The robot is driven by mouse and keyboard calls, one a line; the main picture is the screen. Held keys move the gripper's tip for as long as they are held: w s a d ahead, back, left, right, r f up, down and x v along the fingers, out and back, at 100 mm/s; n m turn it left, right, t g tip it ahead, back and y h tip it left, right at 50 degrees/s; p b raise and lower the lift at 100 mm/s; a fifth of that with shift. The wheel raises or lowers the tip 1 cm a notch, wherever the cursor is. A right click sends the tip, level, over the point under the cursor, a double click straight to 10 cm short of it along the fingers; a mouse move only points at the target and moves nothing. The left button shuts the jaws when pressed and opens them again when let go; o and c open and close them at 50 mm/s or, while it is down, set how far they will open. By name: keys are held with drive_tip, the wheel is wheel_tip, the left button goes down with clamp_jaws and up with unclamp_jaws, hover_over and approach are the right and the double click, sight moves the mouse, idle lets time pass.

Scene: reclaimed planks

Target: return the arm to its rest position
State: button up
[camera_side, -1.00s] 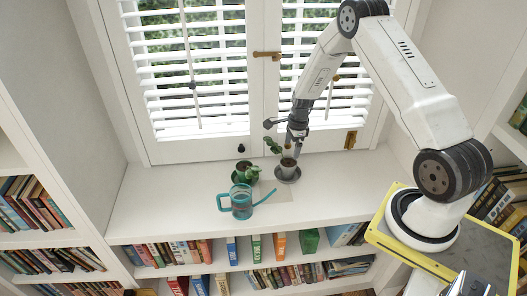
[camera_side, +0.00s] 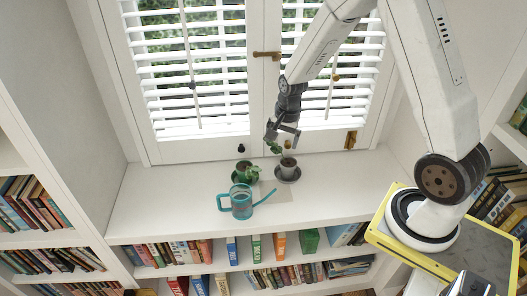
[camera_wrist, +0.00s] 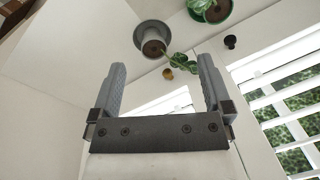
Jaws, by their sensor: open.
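My gripper (camera_side: 283,137) is open, its dark jaws hanging above the shelf in front of the window shutters. In the wrist view its two grey fingers (camera_wrist: 160,68) are spread wide with nothing held between them. A plant in a grey pot (camera_side: 288,170) stands on a dark saucer just below the gripper. In the wrist view this grey pot (camera_wrist: 153,38) lies beyond the fingertips, with its leafy stem reaching toward the right finger. The upper arm runs out of the top of the side view.
A plant in a green pot (camera_side: 247,175) and a teal watering can (camera_side: 241,203) stand on the white shelf (camera_side: 160,195), left of the grey pot. Shutters (camera_side: 180,80) and brass latches (camera_side: 350,139) are close behind the gripper. The shelf's left part is clear.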

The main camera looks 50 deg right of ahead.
drive_tip(key=s+a+r+n+t, duration=0.1)
drive_tip(key=s+a+r+n, duration=0.6)
drive_tip(key=s+a+n, duration=0.3)
drive_tip(key=s+n, duration=0.1)
drive_tip(key=n, duration=0.3)
drive_tip(key=shift+s+a+r, duration=0.15)
drive_tip(key=shift+s+a, duration=0.05)
drive_tip(key=shift+w, duration=0.1)
drive_tip(key=n+g+h, duration=0.1)
drive_tip(key=n+g, duration=0.1)
drive_tip(key=n, duration=2.2)
hover_over(289, 166)
drive_tip(key=f, duration=1.8)
drive_tip(key=shift+a+f, duration=0.1)
drive_tip(key=shift+a, duration=0.15)
drive_tip(key=shift+d+f+n, duration=0.4)
drive_tip(key=shift+f, duration=0.05)
drive_tip(key=shift+f, duration=0.1)
